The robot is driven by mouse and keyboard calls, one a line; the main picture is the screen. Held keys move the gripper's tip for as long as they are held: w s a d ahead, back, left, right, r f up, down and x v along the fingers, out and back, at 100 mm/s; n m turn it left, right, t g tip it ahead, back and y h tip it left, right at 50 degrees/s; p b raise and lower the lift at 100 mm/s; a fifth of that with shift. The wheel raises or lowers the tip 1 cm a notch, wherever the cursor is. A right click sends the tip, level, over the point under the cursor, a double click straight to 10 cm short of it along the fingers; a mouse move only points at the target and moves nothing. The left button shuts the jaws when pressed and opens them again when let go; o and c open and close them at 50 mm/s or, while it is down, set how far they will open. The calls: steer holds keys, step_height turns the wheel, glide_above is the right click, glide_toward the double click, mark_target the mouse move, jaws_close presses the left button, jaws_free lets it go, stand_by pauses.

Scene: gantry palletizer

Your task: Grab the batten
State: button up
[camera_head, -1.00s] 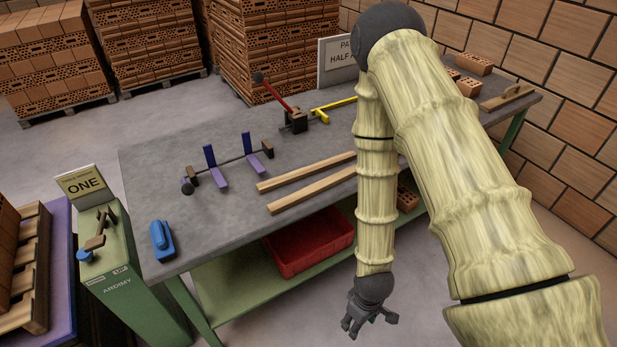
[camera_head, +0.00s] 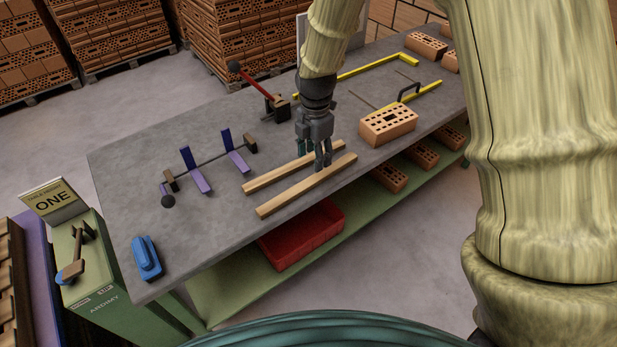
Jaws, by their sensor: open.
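Two light wooden battens lie side by side on the grey workbench top. The back batten (camera_head: 272,177) and the front batten (camera_head: 290,197) run at a slant, with a narrow gap between them. My gripper (camera_head: 318,160) points down at their right-hand part with its fingers open and empty.
Right of the gripper stands a perforated brick (camera_head: 388,125) near a yellow frame (camera_head: 412,95). A red-handled tool (camera_head: 262,90) is behind, a rod with purple supports (camera_head: 202,180) is left, and a blue tool (camera_head: 146,258) is at the left corner. A red bin (camera_head: 300,238) sits below.

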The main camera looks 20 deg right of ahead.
glide_above(310, 180)
steer(key=shift+s+d+f+p, duration=0.1)
steer(key=shift+s+f+p, duration=0.1)
steer(key=shift+f, duration=1.15)
steer(key=shift+s+d+f+p, duration=0.1)
steer(key=shift+s+f+p, duration=0.05)
steer(key=shift+f, duration=1.15)
steer(key=shift+w+a+f+p, duration=0.15)
steer(key=shift+f+p, duration=0.25)
steer(key=shift+f, duration=0.95)
steer(key=shift+w+a+f+p, duration=0.1)
steer(key=shift+f+p, duration=0.3)
steer(key=shift+f, duration=0.9)
steer(key=shift+c, duration=0.4)
steer(key=c, duration=1.1)
